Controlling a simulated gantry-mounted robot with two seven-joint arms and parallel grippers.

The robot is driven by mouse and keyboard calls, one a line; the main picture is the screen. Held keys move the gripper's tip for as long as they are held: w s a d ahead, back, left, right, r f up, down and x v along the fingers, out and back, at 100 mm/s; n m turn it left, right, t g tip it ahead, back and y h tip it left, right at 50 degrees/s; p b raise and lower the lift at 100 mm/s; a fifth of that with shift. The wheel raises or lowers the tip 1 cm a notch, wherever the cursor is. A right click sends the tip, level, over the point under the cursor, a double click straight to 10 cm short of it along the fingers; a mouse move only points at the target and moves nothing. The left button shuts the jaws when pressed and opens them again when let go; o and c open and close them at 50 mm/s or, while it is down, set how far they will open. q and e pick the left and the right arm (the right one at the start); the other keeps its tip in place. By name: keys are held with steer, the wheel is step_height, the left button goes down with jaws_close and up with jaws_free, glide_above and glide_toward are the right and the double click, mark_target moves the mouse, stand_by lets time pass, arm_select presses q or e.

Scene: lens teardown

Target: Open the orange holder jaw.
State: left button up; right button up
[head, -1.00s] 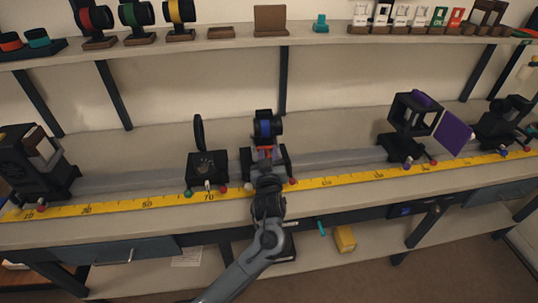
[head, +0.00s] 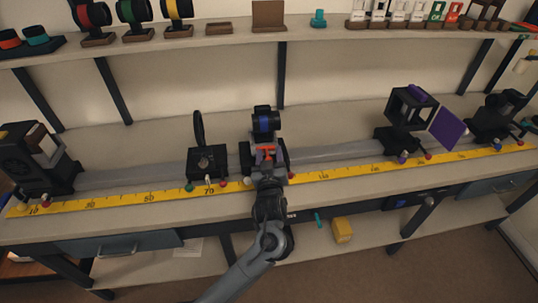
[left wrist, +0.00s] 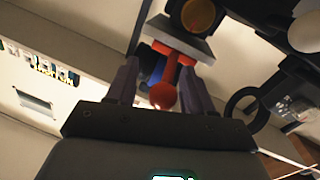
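The orange holder jaw (head: 264,151) is on the front of a black holder on the rail, below a black lens barrel with a blue ring (head: 264,123). In the left wrist view the orange jaw (left wrist: 172,66) ends in a round red-orange knob (left wrist: 163,95). My left gripper (head: 267,170) is right in front of the jaw. Its two dark fingers (left wrist: 160,85) stand apart on either side of the knob, with narrow gaps visible, so it looks open around the knob. Contact cannot be told. My right gripper is not in view.
A black holder with a thin ring (head: 207,160) stands close on the left. A black cage with a purple plate (head: 446,129) stands farther right. A yellow ruler (head: 340,174) runs along the rail's front. A shelf (head: 340,34) with rings and small parts is above.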

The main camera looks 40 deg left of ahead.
arm_select(q)
steer(key=shift+s, duration=0.1)
steer(key=shift+s+d+r, duration=0.1)
steer(key=shift+s+d, duration=0.25)
steer(key=shift+s, duration=0.05)
steer(key=p+v, duration=0.2)
steer(key=v, duration=0.7)
steer(key=shift+s+d, duration=0.2)
steer(key=shift+s, duration=0.05)
